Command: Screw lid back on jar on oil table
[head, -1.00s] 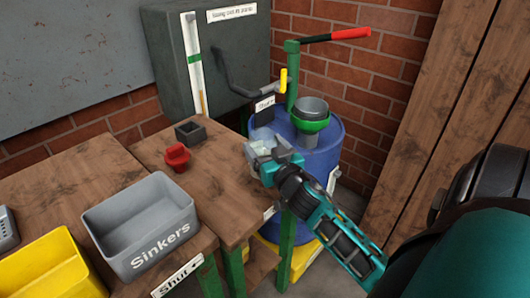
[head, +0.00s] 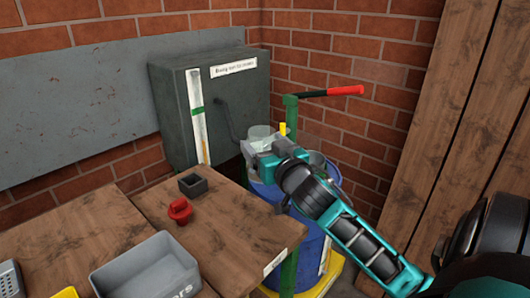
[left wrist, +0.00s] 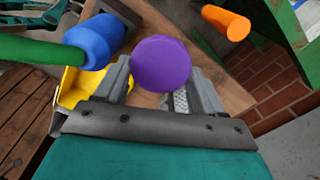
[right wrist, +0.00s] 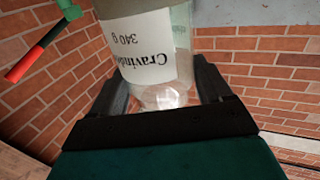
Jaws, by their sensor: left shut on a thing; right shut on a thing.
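A clear glass jar (head: 259,132) is held in my right gripper (head: 264,148), above the right side of the wooden table and in front of the grey cabinet. In the right wrist view the jar (right wrist: 152,48), with a white label of inverted print, sits between the fingers of my right gripper (right wrist: 165,92). In the left wrist view a round purple piece (left wrist: 162,64), which looks like the lid, sits between the fingers of my left gripper (left wrist: 158,88). The left gripper is outside the head view. The jar's mouth is not clearly visible.
The wooden table (head: 225,222) carries a red piece (head: 180,210), a small dark square box (head: 192,185) and a grey bin (head: 150,270). A blue drum (head: 310,245) and a green pump post with a red handle (head: 345,91) stand beyond. A grey cabinet (head: 240,105) stands behind.

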